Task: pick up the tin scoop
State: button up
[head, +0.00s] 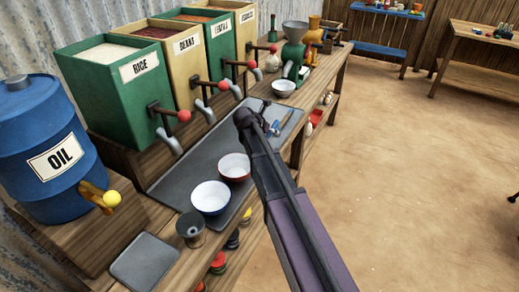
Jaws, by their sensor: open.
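My arm reaches from the lower right over the bench, and its dark wrist bends beside the grey counter mat. My gripper (274,128) is small and partly hidden behind the wrist; it is open, over the far part of the bench near a small board. I cannot make out a tin scoop for certain. A small grey metal cup (190,231) stands at the bench's near edge, well apart from my gripper, and no handle shows on it. Small thin items near my gripper are too small to tell.
A blue-rimmed bowl (211,198) and a red-rimmed bowl (234,167) stand on the grey mat (170,190). Behind are the green rice bin (110,105), other tapped bins and a blue oil barrel (40,125). A white bowl (284,88) stands farther back. The floor at right is clear.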

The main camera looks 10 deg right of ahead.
dwell(0.3)
grip_shut()
jog(key=shift+r, duration=0.2)
notch_tip(320, 180, up, 18)
jog(key=p, duration=1.8)
jog(key=shift+f, duration=0.2)
dwell(0.6)
jog(key=shift+s+d, duration=0.1)
